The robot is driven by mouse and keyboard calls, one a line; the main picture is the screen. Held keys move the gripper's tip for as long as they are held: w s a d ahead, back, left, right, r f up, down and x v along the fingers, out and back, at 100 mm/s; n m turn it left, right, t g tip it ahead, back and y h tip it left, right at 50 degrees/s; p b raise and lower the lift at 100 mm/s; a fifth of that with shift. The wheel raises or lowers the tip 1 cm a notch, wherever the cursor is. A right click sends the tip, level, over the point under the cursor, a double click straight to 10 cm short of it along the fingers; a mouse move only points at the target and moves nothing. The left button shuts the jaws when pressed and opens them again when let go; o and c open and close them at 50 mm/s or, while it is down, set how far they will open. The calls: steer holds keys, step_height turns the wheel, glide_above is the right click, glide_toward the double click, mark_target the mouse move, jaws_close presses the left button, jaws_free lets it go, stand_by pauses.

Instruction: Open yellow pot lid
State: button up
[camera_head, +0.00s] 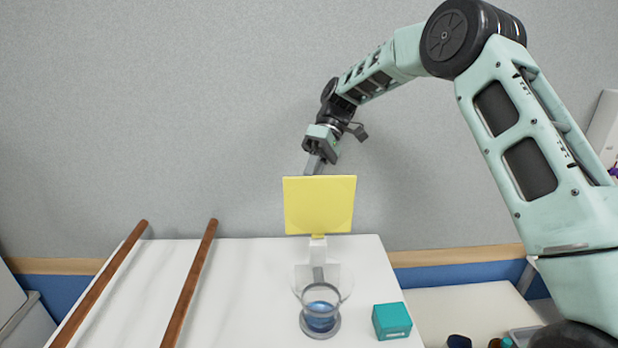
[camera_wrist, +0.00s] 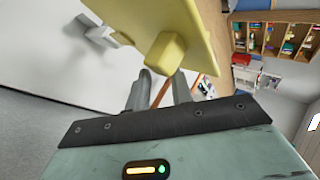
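The yellow lid (camera_head: 319,203) stands upright as a square plate, joined at its lower edge to a white upright piece (camera_head: 318,250) behind the clear pot. The pot (camera_head: 320,310) is open at the top and has blue at its bottom. My gripper (camera_head: 313,168) is at the lid's top edge, on the wall side, its fingertips partly hidden by the lid. In the wrist view the lid (camera_wrist: 200,30) has a yellow knob (camera_wrist: 164,55) just beyond my fingertips (camera_wrist: 160,82). The fingers are apart with a gap between them and nothing held; contact with the knob cannot be told.
A teal box (camera_head: 392,320) sits right of the pot on the white table (camera_head: 255,290). Two brown rods (camera_head: 190,285) lie on the table's left. A grey wall is behind. Shelves (camera_wrist: 275,40) show in the wrist view.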

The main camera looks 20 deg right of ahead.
steer(key=o, duration=0.5)
steer(key=shift+s+d+f, duration=0.1)
steer(key=shift+d+f, duration=0.15)
steer(key=shift+d, duration=0.2)
steer(key=shift+s+d+f, duration=0.1)
steer(key=shift+d+f, duration=0.15)
steer(key=shift+d, duration=0.2)
steer(key=shift+c, duration=0.2)
steer(key=shift+r, duration=0.1)
steer(key=shift+w+r, duration=0.1)
steer(key=shift+r, duration=0.1)
step_height(320, 180, up, 10)
steer(key=b, duration=0.4)
steer(key=shift+a, duration=0.45)
